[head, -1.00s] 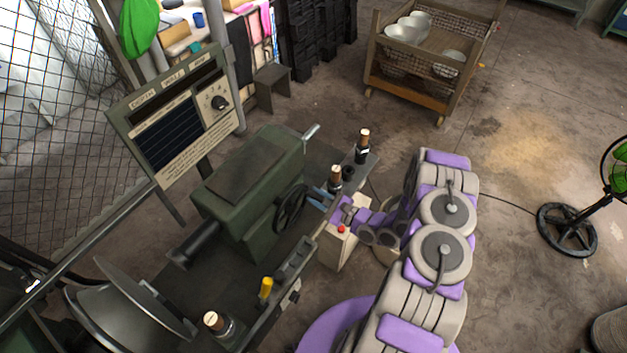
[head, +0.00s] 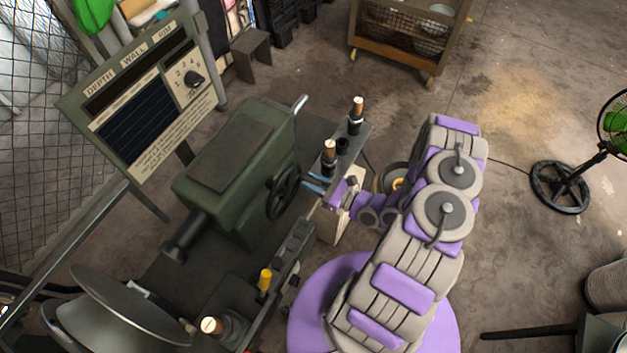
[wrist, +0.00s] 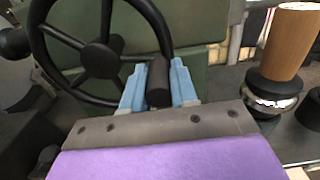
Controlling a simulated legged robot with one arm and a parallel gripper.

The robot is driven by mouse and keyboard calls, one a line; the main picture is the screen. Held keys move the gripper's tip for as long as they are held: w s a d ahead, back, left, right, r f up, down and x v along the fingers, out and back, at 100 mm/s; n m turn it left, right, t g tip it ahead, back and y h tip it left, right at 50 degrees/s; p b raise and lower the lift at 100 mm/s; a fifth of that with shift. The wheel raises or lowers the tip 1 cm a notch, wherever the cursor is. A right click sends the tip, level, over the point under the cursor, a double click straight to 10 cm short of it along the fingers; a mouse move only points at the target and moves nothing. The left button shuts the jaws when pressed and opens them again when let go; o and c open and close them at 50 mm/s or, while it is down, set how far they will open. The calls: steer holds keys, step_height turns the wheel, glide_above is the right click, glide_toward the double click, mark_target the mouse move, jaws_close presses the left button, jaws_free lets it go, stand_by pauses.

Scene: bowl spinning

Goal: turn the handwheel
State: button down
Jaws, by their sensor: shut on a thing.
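The handwheel (head: 285,192) is a black spoked wheel on the right side of the green machine housing (head: 235,165). In the wrist view the handwheel (wrist: 101,60) fills the upper left, with its hub and spokes visible. My gripper (head: 318,184) is at the wheel's right side. In the wrist view the light-blue fingers of my gripper (wrist: 159,82) are shut on the black handle (wrist: 159,78) at the wheel's rim, one finger on each side of it.
Two wooden-topped levers (head: 330,155) stand just behind my gripper; one wooden grip (wrist: 288,45) is close on the right in the wrist view. A yellow-topped knob (head: 265,280) is in front. A display panel (head: 145,100) stands left. A cart (head: 400,60) and fan (head: 565,185) are farther off.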

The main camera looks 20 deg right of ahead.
stand_by(0.3)
steer(key=c, duration=0.9)
jaws_free()
steer(key=shift+w, duration=0.15)
steer(key=shift+f, duration=0.1)
steer(key=shift+s+d, duration=0.3)
steer(key=shift+d, duration=0.05)
steer(key=b+v, duration=0.1)
steer(key=v, duration=1.5)
steer(key=shift+s+d, duration=0.1)
steer(key=shift+s, duration=0.15)
steer(key=shift+f, duration=0.1)
